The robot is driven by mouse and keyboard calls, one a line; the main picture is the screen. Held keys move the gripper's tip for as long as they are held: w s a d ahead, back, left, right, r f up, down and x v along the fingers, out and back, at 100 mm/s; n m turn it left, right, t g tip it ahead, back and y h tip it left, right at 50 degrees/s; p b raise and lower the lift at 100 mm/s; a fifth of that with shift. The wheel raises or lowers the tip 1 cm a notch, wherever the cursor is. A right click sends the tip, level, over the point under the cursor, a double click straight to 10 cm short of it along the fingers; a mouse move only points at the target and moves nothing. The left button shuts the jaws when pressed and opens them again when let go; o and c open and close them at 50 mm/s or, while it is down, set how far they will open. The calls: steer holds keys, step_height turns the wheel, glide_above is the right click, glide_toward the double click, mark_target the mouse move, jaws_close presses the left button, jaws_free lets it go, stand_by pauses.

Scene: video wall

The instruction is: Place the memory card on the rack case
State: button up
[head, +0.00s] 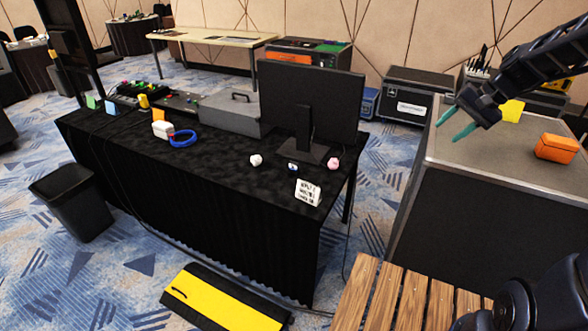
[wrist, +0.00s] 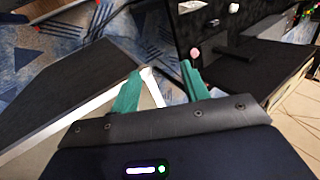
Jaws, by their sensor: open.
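My gripper (head: 446,131) is open, its two green fingers apart with nothing between them. It is above the left edge of the large grey-topped case (head: 467,152) at the right, which looks like the rack case. In the wrist view the open fingers (wrist: 162,68) show against the case's pale metal edge, with its dark side (wrist: 70,90) at left. I cannot make out the memory card for sure in either view. A yellow block (head: 512,110) and an orange box (head: 557,148) stand on the case top.
A black-draped table (head: 225,165) bears a monitor (head: 310,100), a lettered white card (head: 307,192), a pink item (head: 333,163), a small white item (head: 256,160) and a blue ring (head: 183,138). A slatted wooden surface (head: 400,300) is in front. Patterned floor lies between table and case.

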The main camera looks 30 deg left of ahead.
steer(key=w+a+f+m+g+y, duration=0.15)
steer(key=w+a+f, duration=0.25)
steer(key=a, duration=0.6)
steer(key=w+a+f+m+g+y, duration=0.1)
steer(key=w+a+f+m+y, duration=0.3)
steer(key=a, duration=0.6)
steer(key=w+a+f+g+y, duration=0.25)
steer(key=a+f, duration=0.25)
steer(key=a, duration=0.5)
steer(key=w+a+f+m+t+y, duration=0.2)
steer(key=a+f+m, duration=0.4)
steer(key=a+f, duration=0.35)
steer(key=w+a+f+m+t+y, duration=0.1)
steer(key=a+f+m+t+y, duration=0.15)
steer(key=a+f+m, duration=0.55)
steer(key=n, duration=0.3)
glide_toward(290, 164)
steer(key=a, duration=0.2)
steer(key=w+a, duration=0.1)
steer(key=shift+f+m, duration=0.25)
steer(key=shift+a+f, duration=0.15)
steer(key=shift+a, duration=3.55)
jaws_close()
